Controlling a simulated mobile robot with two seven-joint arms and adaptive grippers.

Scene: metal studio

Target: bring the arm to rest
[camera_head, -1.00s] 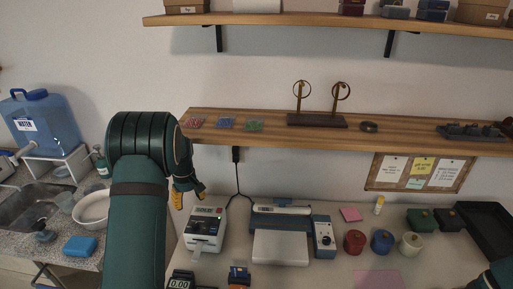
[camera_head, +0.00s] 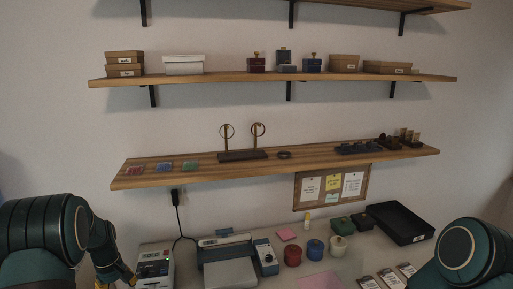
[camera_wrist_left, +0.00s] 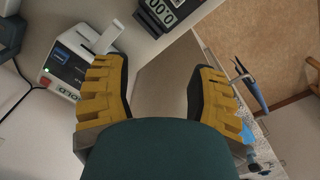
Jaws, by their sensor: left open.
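My left gripper (camera_wrist_left: 160,95) is open in the left wrist view, its two yellow padded fingers wide apart with nothing between them. In the head view my left arm comes in at the lower left, and the yellow fingertips (camera_head: 117,277) show at the bottom edge, beside the white label printer (camera_head: 155,265). The printer also shows in the left wrist view (camera_wrist_left: 70,62), left of the fingers. My right arm shows at the lower right of the head view, but its gripper is out of frame.
A laminator-like device (camera_head: 229,272), red (camera_head: 292,253), blue (camera_head: 315,249) and white (camera_head: 338,245) jars and a black tray (camera_head: 402,222) stand on the counter. A wooden shelf (camera_head: 300,167) runs above. A digital display (camera_wrist_left: 160,12) shows in the left wrist view.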

